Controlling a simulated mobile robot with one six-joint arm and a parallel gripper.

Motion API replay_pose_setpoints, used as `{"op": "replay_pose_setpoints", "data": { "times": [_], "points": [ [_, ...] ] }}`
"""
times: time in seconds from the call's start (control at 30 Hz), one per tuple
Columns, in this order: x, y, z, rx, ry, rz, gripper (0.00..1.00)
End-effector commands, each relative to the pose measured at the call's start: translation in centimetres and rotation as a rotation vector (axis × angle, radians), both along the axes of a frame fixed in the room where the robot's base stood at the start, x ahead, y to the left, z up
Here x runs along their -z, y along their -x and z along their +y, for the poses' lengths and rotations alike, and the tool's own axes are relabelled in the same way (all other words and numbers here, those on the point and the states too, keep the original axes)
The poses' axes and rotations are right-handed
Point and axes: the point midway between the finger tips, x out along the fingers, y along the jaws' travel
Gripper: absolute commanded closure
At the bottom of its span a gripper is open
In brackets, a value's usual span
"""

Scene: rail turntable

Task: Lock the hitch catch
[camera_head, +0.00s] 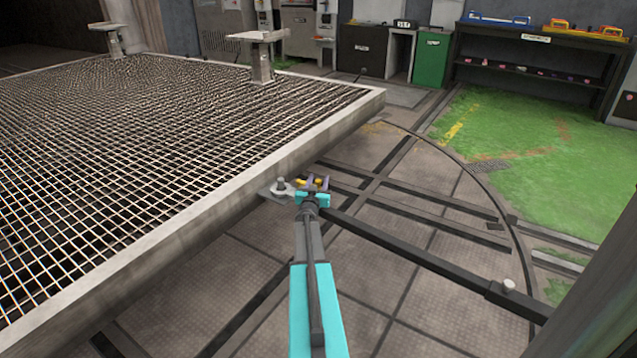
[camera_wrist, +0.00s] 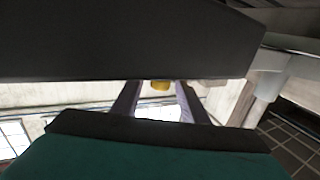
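My gripper (camera_head: 316,184) has purple fingers and a teal body, and is at the edge of the large mesh-topped platform (camera_head: 372,101). The fingers stand apart. A small yellow piece, perhaps the hitch catch (camera_wrist: 160,85), shows between the fingertips in the wrist view, with gaps on both sides. In the head view, bits of yellow show around the fingers. Just left of them is a grey hitch plate (camera_head: 268,193) with a round pin (camera_head: 281,184). My gripper partly hides the catch, so I cannot tell its position.
A dark bar (camera_head: 430,256) runs from near my gripper to a grey knob (camera_head: 508,286) at the lower right. The floor holds a curved rail (camera_head: 481,181). A green bin (camera_head: 433,59) and a shelf (camera_head: 535,38) stand at the back. A dark surface (camera_wrist: 120,40) fills the wrist view's top.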

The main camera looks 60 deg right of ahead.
Motion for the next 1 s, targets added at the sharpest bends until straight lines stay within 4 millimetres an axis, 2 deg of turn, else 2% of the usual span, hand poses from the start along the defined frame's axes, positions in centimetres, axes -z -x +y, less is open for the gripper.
{"op": "replay_pose_setpoints", "data": {
  "times": [0.17, 0.4, 1.0],
  "points": [
    [-0.02, 0.00, 0.02, 0.000, 0.000, 0.000, 0.60],
    [-0.02, -0.02, 0.04, 0.000, 0.000, 0.000, 0.99],
    [-0.28, 0.32, 0.46, 0.019, 0.000, 0.000, 1.00]
  ]
}}
